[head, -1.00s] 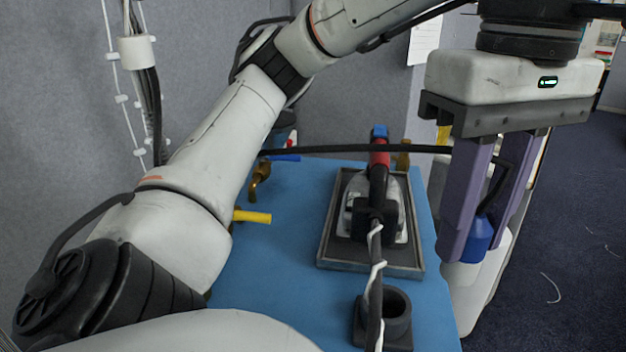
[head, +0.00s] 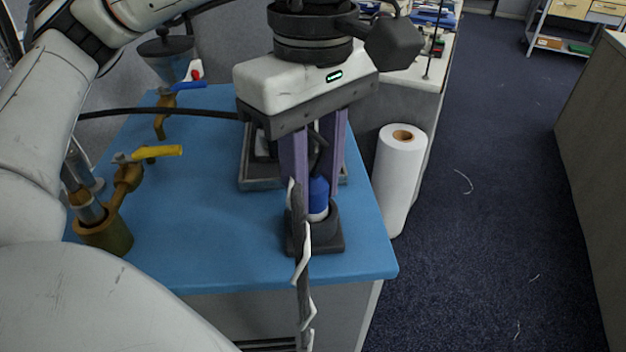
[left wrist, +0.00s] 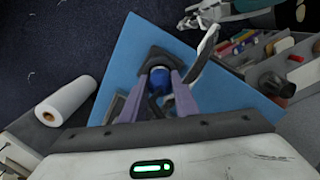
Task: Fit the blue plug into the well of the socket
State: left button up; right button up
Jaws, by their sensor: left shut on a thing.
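My left gripper (head: 318,180) points down with its purple fingers shut on the blue plug (head: 318,192). The plug is upright, with a pale lower end. The dark grey socket (head: 328,242) stands on the blue table, directly below the plug in the head view. The plug's lower end overlaps the socket's round rim there; I cannot tell whether it is inside the well or just above it. In the left wrist view the blue plug (left wrist: 158,79) shows between the fingers, with the socket (left wrist: 159,55) just beyond it.
A tray (head: 262,184) lies behind my gripper, mostly hidden. Valves with a yellow handle (head: 155,152) and a blue handle (head: 185,87) stand on the left. A white paper roll (head: 398,185) stands right of the table. A black cable hangs in front of the socket.

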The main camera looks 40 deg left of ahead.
aim_at(314, 176)
pick_arm(q)
jog(key=shift+f, duration=0.25)
jog(key=shift+f+b, duration=0.25)
jog(key=shift+b, duration=0.1)
jog(key=o, duration=1.1)
jog(key=shift+r, duration=0.1)
jog(key=shift+r, duration=0.1)
jog(key=shift+r+p, duration=0.25)
jog(key=shift+p, duration=0.2)
notch_tip(314, 176, up, 6)
jog(key=shift+r, duration=0.25)
notch_tip(314, 176, up, 5)
jog(key=shift+r+p, duration=0.1)
jog(key=shift+p, duration=0.8)
